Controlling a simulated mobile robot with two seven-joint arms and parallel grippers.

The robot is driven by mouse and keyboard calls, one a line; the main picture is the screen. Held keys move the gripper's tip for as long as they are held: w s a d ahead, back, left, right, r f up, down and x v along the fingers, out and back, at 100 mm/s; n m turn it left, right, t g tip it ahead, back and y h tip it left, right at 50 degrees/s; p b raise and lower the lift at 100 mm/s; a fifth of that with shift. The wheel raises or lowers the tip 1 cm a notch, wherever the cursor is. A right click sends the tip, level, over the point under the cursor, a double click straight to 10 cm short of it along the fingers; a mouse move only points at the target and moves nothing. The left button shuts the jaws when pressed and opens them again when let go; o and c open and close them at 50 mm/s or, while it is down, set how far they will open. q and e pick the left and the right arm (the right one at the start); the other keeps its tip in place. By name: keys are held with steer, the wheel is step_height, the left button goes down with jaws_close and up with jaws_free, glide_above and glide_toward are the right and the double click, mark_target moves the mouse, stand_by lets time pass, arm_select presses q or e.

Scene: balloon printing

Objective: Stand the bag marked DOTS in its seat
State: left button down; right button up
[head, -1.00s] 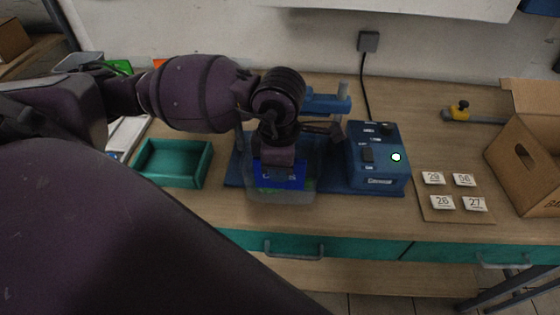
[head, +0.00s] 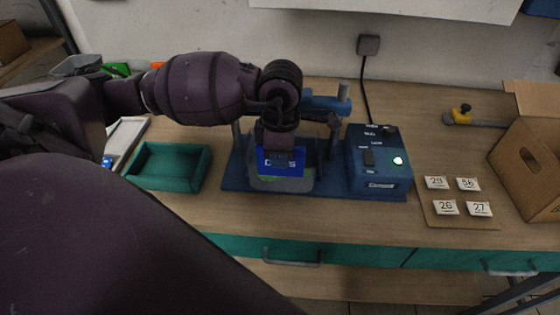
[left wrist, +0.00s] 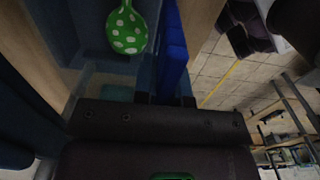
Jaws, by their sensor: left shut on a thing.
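The bag marked DOTS has a blue header (head: 281,162); only its D and S show, the middle letters being covered by my gripper. Below it a see-through body with some green hangs over the blue base plate (head: 232,176). My left gripper (head: 279,150) is shut on the header from above. In the left wrist view the blue header (left wrist: 172,48) stands at the fingers (left wrist: 166,100), and a green balloon with white dots (left wrist: 126,30) shows beside it. I cannot tell whether the bag touches the plate or where its seat is. My right gripper is not in view.
A blue control box (head: 379,166) with a lit green lamp stands right of the bag. An empty green tray (head: 168,184) is on the left. Numbered tags lie on a board (head: 460,220). A cardboard box (head: 525,165) is at far right. Bare table (head: 420,115) lies behind the tags.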

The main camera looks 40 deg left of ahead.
arm_select(q)
steer(key=shift+w+a+f+b, duration=0.2)
steer(key=shift+w+a+b, duration=0.3)
steer(key=shift+w, duration=0.35)
steer(key=shift+w+a, duration=0.4)
steer(key=shift+w, duration=0.25)
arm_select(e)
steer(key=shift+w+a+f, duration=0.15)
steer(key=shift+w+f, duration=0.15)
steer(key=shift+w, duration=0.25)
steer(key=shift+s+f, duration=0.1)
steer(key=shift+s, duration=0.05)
arm_select(q)
steer(key=c, duration=1.1)
jaws_free()
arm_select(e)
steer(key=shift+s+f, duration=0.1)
